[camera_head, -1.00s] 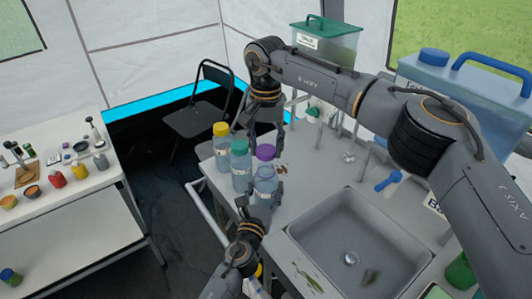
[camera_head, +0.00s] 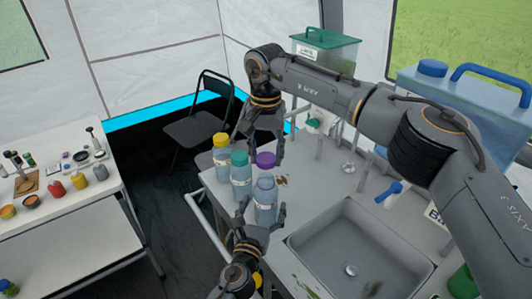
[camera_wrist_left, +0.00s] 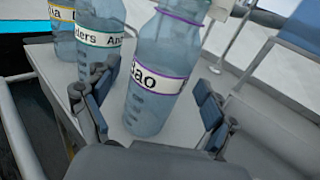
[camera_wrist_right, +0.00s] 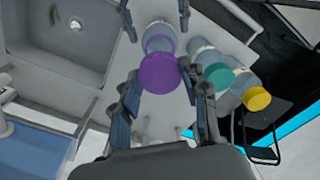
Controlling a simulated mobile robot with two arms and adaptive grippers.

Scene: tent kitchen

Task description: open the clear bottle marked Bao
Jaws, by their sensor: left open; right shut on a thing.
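The clear bottle marked Bao (camera_head: 265,204) stands upright on the counter, with a purple-edged label that reads "ao" in the left wrist view (camera_wrist_left: 155,80). Its purple cap (camera_head: 266,159) is off and held above the bottle's neck. My right gripper (camera_head: 259,150) reaches down from above and is shut on the cap, which shows between its fingers in the right wrist view (camera_wrist_right: 160,73). My left gripper (camera_head: 262,212) is open, its fingers on either side of the bottle's body.
A teal-capped bottle (camera_head: 241,176) and a yellow-capped bottle (camera_head: 221,152) stand close behind to the left. A sink (camera_head: 350,245) lies to the right. A large blue canister (camera_head: 460,100) and a green-lidded container (camera_head: 325,55) stand at the back.

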